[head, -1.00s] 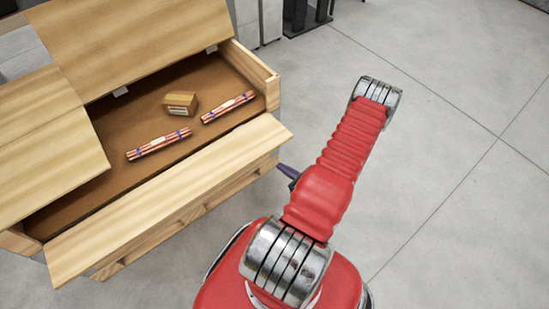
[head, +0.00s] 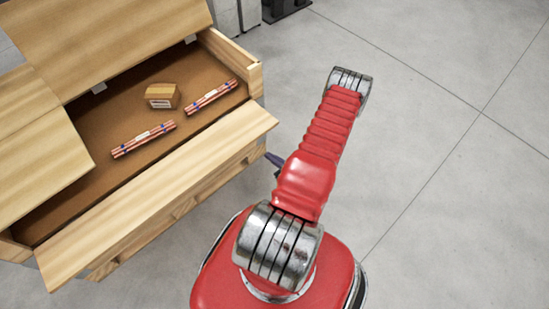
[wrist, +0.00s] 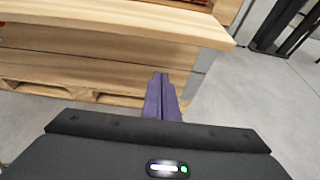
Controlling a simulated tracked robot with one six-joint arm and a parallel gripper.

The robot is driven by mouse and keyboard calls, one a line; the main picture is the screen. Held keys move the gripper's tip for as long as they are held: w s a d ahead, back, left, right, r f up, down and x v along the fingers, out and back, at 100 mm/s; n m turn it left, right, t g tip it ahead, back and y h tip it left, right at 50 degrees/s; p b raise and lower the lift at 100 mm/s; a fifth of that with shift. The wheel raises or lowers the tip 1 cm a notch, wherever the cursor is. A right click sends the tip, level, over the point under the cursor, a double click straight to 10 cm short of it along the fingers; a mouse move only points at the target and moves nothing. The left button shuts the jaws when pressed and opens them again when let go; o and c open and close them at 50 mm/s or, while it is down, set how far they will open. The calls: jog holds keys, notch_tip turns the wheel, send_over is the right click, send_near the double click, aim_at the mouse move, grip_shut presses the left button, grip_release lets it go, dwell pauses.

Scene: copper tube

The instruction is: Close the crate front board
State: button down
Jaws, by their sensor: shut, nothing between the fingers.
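The wooden crate (head: 220,172) stands at the left in the head view. Its front board (head: 160,195) is folded outward and down, sticking out from the crate's front edge, so the crate is open at the front. The board also shows across the top of the wrist view (wrist: 120,22). My gripper (wrist: 161,82) is shut and empty, its purple fingers pointing at the crate's lower front, below the front board's right end. In the head view only a small purple tip of my gripper (head: 274,159) shows beside the crate's right front corner; my arm hides the rest.
Inside the crate lie two red-striped bundles (head: 144,140) (head: 211,97) and a small brown box (head: 162,95). Wooden lid panels (head: 110,40) stand open over the back and left. Grey floor (head: 440,180) to the right is clear. Dark furniture (head: 285,8) stands at the back.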

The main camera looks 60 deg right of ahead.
jog(key=w+d+r, duration=0.1)
jog(key=w+d, duration=0.1)
jog(key=w, duration=0.4)
jog(key=shift+w+r, duration=0.2)
jog(key=shift+r, duration=0.05)
dwell(0.4)
